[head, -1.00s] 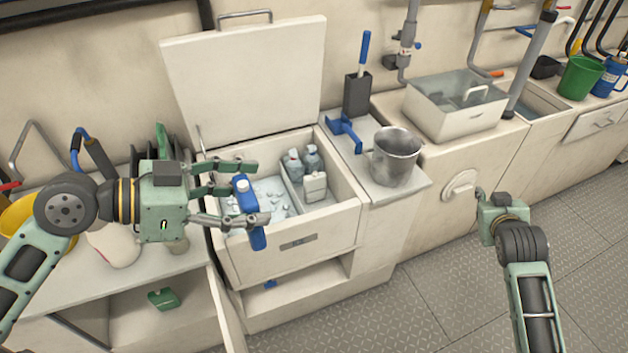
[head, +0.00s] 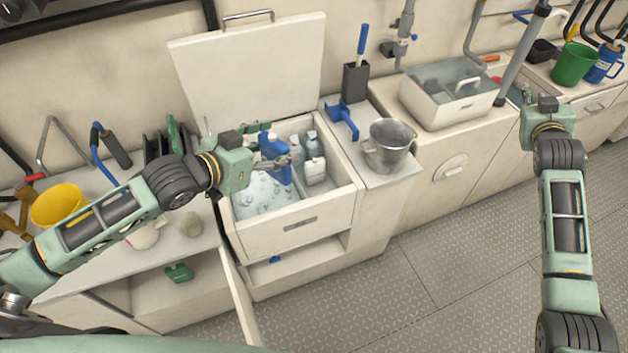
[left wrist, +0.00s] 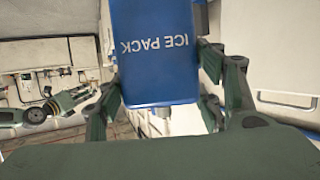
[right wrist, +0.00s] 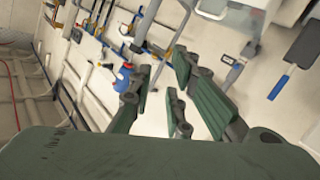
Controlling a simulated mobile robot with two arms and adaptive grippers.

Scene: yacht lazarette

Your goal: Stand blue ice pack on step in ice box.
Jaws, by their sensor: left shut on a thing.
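The blue ice pack (head: 283,173) is held by my left gripper (head: 284,158) over the open ice box (head: 298,218). The left wrist view shows the ice pack (left wrist: 155,70) between the fingers (left wrist: 165,90), its "ICE PACK" lettering upside down. Loose ice (head: 262,194) covers the left part of the box. I cannot make out the step clearly; the gripper and pack cover part of the interior. My right gripper (head: 527,97) is open and empty, well to the right; its spread fingers (right wrist: 160,95) show in the right wrist view.
The raised lid (head: 250,75) stands behind the box. A metal bucket (head: 388,146) and a blue scoop-like thing (head: 342,118) are on the counter to the right. An open cabinet door (head: 240,300) sticks out below.

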